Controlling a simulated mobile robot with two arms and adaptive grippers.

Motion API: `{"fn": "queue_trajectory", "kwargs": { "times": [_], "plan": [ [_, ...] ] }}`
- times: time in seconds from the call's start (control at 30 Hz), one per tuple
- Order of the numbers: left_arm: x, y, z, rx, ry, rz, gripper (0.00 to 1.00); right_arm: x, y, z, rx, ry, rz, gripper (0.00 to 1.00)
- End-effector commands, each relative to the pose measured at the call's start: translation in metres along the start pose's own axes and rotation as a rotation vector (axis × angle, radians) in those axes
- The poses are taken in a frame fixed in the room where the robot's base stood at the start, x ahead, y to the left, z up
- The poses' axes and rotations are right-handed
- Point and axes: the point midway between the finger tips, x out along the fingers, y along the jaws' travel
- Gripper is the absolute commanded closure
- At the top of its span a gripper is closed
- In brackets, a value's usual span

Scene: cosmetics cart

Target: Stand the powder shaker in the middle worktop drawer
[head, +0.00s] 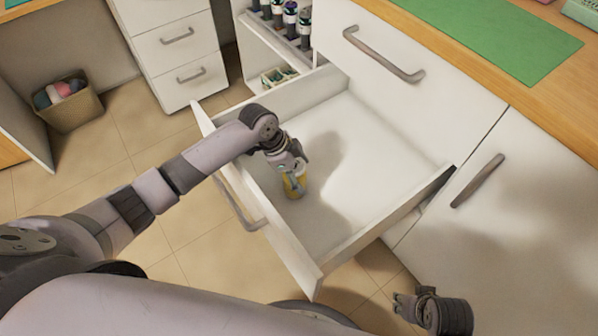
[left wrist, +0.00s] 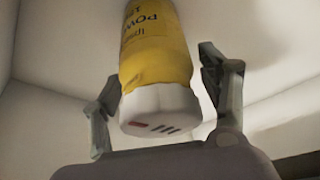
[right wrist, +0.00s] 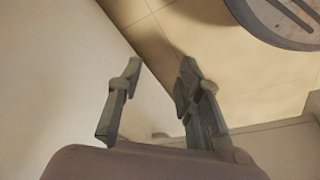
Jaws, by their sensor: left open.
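The powder shaker (head: 294,185) is a yellow bottle with a white cap. It appears to stand upright on the floor of the open worktop drawer (head: 350,130), near the drawer's front wall. In the left wrist view the shaker (left wrist: 157,58) shows its printed yellow label and white cap between the fingers. My left gripper (head: 292,167) is open around the shaker's upper part, with a visible gap beside the cap. The shaker's base contact is partly hidden. My right gripper (head: 400,303) is open and empty outside the drawer, at the lower right; its spread fingers show in the right wrist view (right wrist: 160,85).
The drawer is otherwise bare. A handled closed drawer (head: 400,60) is beside it, under a wooden worktop with a green mat (head: 490,35). Several dark bottles (head: 290,18) stand in a rack behind. A basket (head: 72,105) and white drawer unit (head: 180,55) stand at left.

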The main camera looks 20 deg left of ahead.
Motion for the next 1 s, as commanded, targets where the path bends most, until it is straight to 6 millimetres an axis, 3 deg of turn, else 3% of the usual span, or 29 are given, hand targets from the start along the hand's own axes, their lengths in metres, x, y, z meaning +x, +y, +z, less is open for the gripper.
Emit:
{"fn": "queue_trajectory", "kwargs": {
  "times": [0.27, 0.43, 0.8, 1.0],
  "plan": [
    [-0.001, 0.000, 0.000, 0.000, 0.000, 0.000, 0.29, 0.000, 0.000, 0.000, 0.000, 0.000, 0.000, 0.67],
    [-0.012, -0.001, -0.002, 0.000, 0.000, -0.001, 0.29, 0.004, 0.000, 0.001, -0.001, -0.001, -0.001, 0.67],
    [-0.083, -0.001, -0.002, 0.001, -0.001, -0.002, 0.29, 0.060, -0.004, 0.029, -0.007, -0.040, -0.006, 0.67],
    [-0.113, -0.001, -0.002, 0.000, -0.001, -0.001, 0.29, 0.080, -0.005, 0.043, -0.009, -0.051, -0.008, 0.67]
  ]
}}
